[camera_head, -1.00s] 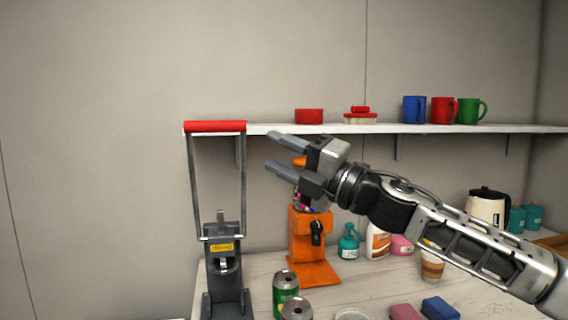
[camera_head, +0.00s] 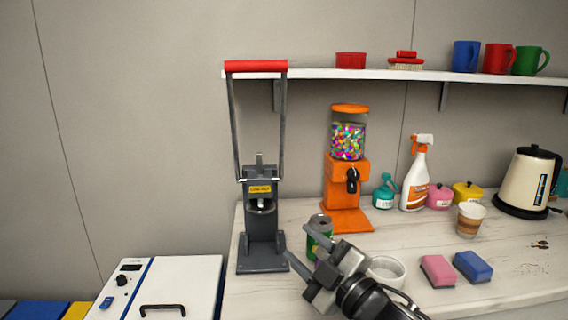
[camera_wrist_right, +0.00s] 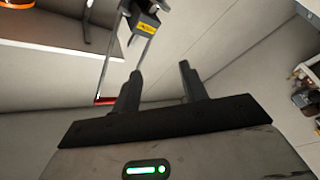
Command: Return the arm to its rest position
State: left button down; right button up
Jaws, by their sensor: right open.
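My right gripper (camera_head: 300,248) is open and empty in the head view, low at the front edge of the counter. It is in front of the green can (camera_head: 320,236) and partly hides it. In the right wrist view its two fingers (camera_wrist_right: 158,92) stand apart with nothing between them. The can crusher (camera_head: 262,225), grey with a long lever and a red handle, stands left of the gripper with its lever raised. My left gripper is in neither view.
A shelf (camera_head: 400,75) with mugs is above. A white chest (camera_head: 180,285) stands at lower left.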

jog(key=s+d+f+m+g+h, duration=0.1)
jog(key=s+d+f+m+h, duration=0.2)
jog(key=s+f+m, duration=0.2)
jog(key=s+d+f+m+g+h, duration=0.2)
jog(key=s+d+f+m+h, duration=0.1)
jog(key=s+f, duration=0.8)
jog(key=s+d+f+m+g+h, duration=0.2)
jog(key=s+d+f+m, duration=0.3)
jog(key=f, duration=0.8)
jog(key=s+m+h, duration=0.1)
jog(key=s+m, duration=0.1)
jog(key=s, duration=0.1)
jog(key=shift+s+f, duration=0.15)
jog(key=shift+s, duration=0.05)
